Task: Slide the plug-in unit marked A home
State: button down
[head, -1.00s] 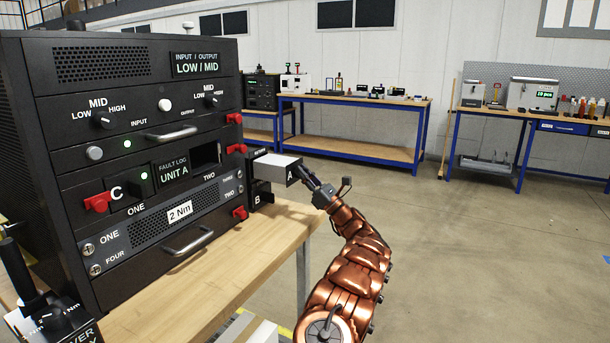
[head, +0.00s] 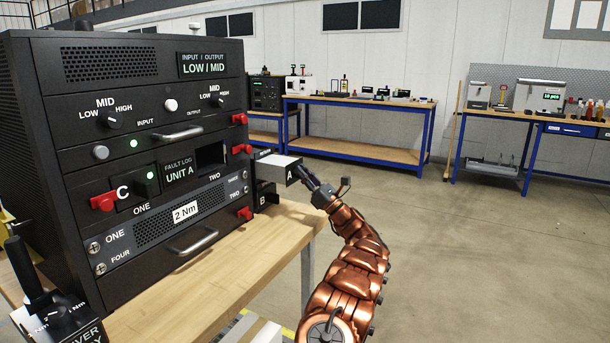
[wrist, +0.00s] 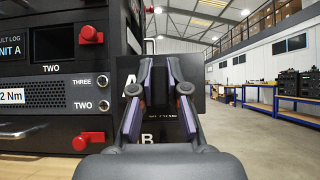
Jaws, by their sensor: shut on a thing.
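The plug-in unit marked A (head: 277,168) is a light grey box with a black front, beside the rack's right side. My gripper (head: 305,176) is shut on unit A at its front. In the wrist view my gripper's fingers (wrist: 159,88) are in front of unit A (wrist: 196,101) and hide part of its letter. Unit B (head: 262,198) sits just below it, and also shows in the wrist view (wrist: 168,139). The rack (head: 60,140) has an empty dark slot (head: 211,156) above the label TWO. A unit marked C (head: 133,197) fills slot ONE. The fault log display (head: 179,173) reads UNIT A.
Red latches (head: 242,149) stick out along the rack's front. The wooden bench (head: 215,262) carries the rack. A driver stand (head: 55,318) is at the lower left. Blue-framed benches (head: 350,150) stand far behind, with open floor on the right.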

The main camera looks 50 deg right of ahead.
aim_at(277, 159)
jog(key=shift+w+a, duration=0.25)
jog(key=shift+w, duration=0.85)
jog(key=shift+w+a, duration=0.25)
jog(key=shift+w, duration=0.9)
jog(key=shift+w+a, duration=0.25)
jog(key=shift+w, duration=0.85)
dwell(0.3)
